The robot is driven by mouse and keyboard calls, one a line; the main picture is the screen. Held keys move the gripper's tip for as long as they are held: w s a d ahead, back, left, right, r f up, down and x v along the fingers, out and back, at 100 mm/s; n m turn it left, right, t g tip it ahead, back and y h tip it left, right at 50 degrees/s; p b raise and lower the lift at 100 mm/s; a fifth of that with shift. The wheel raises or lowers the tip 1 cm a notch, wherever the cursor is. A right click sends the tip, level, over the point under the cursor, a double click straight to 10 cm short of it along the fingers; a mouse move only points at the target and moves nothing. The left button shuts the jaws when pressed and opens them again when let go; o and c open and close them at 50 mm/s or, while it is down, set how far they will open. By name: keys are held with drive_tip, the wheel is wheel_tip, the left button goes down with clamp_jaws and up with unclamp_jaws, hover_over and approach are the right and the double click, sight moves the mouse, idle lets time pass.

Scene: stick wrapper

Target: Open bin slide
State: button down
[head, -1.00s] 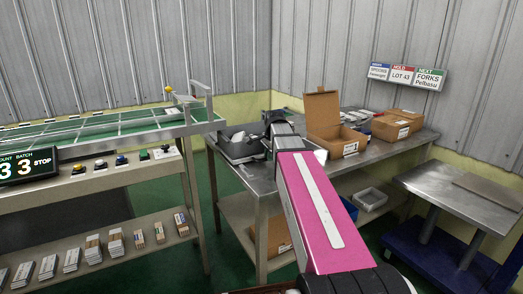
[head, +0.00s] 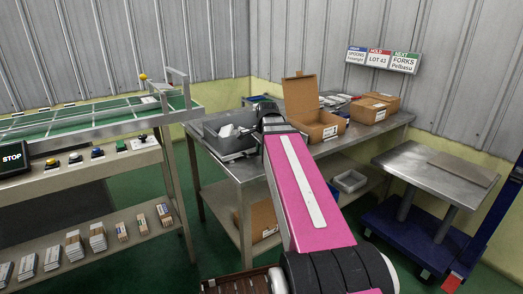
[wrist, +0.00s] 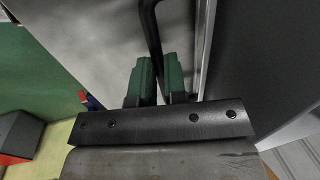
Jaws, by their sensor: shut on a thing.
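A grey open-topped bin (head: 232,140) with pale crumpled contents stands at the left end of the steel table. My gripper (wrist: 160,75) shows as two green fingers in the wrist view. They are closed around a thin black bar (wrist: 151,30), which looks like a handle. In the head view the gripper end is at the bin's right side, and my pink arm and dark wrist hide the fingers and the grip. I cannot tell how the bar joins the bin or how far the slide is out.
A conveyor (head: 80,120) with a button panel is at the left. A steel-topped cart (head: 425,180) is at the right. Green floor shows between conveyor and table.

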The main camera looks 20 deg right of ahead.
drive_tip(key=c, duration=1.2)
unclamp_jaws()
drive_tip(key=shift+o, duration=0.2)
wheel_tip(320, 180, up, 11)
drive_tip(key=s, duration=0.2)
drive_tip(key=shift+d+f, duration=0.15)
drive_tip(key=shift+d, duration=0.15)
